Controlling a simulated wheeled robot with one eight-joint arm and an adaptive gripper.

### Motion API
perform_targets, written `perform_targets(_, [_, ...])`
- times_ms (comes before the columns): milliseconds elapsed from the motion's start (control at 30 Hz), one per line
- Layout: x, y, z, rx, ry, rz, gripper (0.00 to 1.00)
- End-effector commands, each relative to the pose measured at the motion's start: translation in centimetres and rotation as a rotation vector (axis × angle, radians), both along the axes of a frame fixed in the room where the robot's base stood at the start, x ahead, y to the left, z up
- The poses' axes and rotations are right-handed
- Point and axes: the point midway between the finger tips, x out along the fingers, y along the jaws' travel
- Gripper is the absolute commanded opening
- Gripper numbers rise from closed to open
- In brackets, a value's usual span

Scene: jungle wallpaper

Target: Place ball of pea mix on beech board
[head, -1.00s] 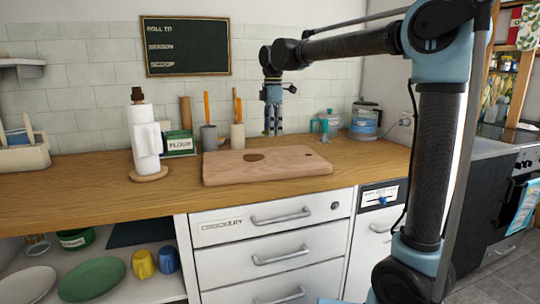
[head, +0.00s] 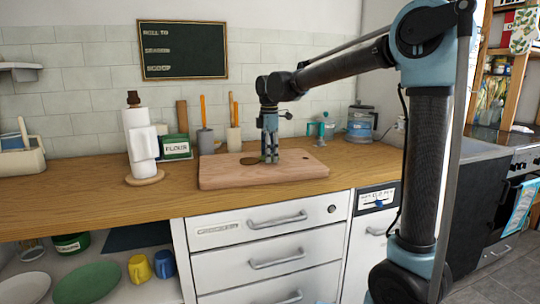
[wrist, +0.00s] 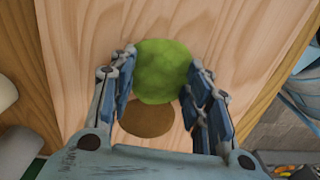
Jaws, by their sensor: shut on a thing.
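The ball of pea mix (wrist: 162,72) is a rough green ball between my gripper's fingers in the wrist view. My gripper (wrist: 160,85) is shut on it, with a finger on either side. The beech board (head: 220,176) is a pale slab on the counter, and its grain fills much of the wrist view (wrist: 235,25). In the head view my gripper (head: 270,160) points down over the middle of the board, and I cannot make out the ball there. A brown round patch (wrist: 146,118) shows on the board beside the ball. Whether the ball touches the board is unclear.
A paper towel roll (head: 140,140), a flour box (head: 176,147) and utensil holders (head: 206,141) stand behind and left of the board. The counter (head: 90,197) is clear at front left.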

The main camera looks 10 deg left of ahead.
Motion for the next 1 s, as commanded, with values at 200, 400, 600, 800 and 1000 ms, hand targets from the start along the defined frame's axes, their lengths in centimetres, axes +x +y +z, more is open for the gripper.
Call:
perform_targets(200, [0.0, 0.0, -0.1, 0.0, 0.0, -0.001, 0.65])
perform_targets(400, [0.1, -0.1, -0.1, 0.0, 0.0, -0.001, 0.65])
perform_targets(600, [0.1, -0.1, 0.2, 0.0, 0.0, -0.002, 0.65])
perform_targets(800, [0.0, -0.1, 2.6, 0.0, 0.0, -0.002, 0.65])
perform_targets(1000, [0.1, -0.1, 6.4, 0.0, 0.0, -0.002, 0.65])
